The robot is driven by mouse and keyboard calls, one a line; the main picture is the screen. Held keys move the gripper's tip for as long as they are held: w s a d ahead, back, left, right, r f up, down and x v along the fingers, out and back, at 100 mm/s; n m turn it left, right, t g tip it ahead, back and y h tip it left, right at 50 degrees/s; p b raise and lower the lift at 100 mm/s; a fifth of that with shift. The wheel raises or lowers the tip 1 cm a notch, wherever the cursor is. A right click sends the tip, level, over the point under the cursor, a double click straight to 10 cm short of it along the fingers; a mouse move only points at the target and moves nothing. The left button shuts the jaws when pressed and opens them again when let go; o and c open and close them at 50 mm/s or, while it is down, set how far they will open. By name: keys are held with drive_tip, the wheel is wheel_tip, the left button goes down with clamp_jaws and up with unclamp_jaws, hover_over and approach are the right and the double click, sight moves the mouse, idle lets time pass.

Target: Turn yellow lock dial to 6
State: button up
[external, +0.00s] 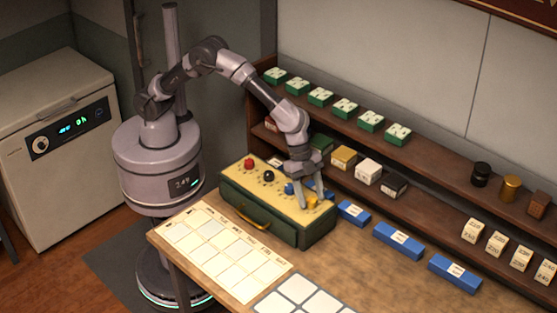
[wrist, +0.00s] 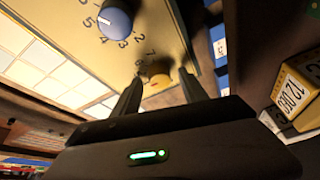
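The yellow lock dial (external: 312,203) sits at the right end of the cream top of a green box (external: 262,218). In the wrist view the yellow dial (wrist: 158,80) shows between and just beyond my fingertips, with small digits around it; I cannot read its setting. My gripper (external: 308,197) points down at this dial. In the wrist view the gripper (wrist: 161,77) is open, one finger on each side of the dial, with a gap visible on the right side. Contact cannot be told. The blue dial (wrist: 116,18) stands beside it, with its digits visible.
A red dial (external: 249,163) and a black dial (external: 269,176) sit further left on the box. A blue block (external: 354,213) lies close to its right. A calendar-like sheet (external: 222,250) lies in front. Shelves with small boxes (external: 368,171) stand behind the arm.

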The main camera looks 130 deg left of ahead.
drive_tip(key=p+v, duration=0.4)
drive_tip(key=v, duration=1.3)
drive_tip(key=shift+r, duration=0.25)
drive_tip(key=shift+d, duration=0.1)
drive_tip(key=w+d+n+y, duration=0.2)
drive_tip(key=d+n+y, duration=0.25)
drive_tip(key=n, duration=0.45)
drive_tip(key=shift+g+h, duration=0.4)
drive_tip(key=shift+h, duration=0.05)
drive_tip(key=b+x, duration=0.1)
drive_tip(key=x, duration=0.4)
drive_tip(key=b+x, duration=0.1)
drive_tip(key=x, duration=0.5)
drive_tip(key=d+b+x, duration=0.1)
drive_tip(key=b+x, duration=0.1)
drive_tip(key=x, duration=0.4)
drive_tip(key=shift+s+f, duration=0.25)
drive_tip(key=shift+f, duration=0.1)
clamp_jaws()
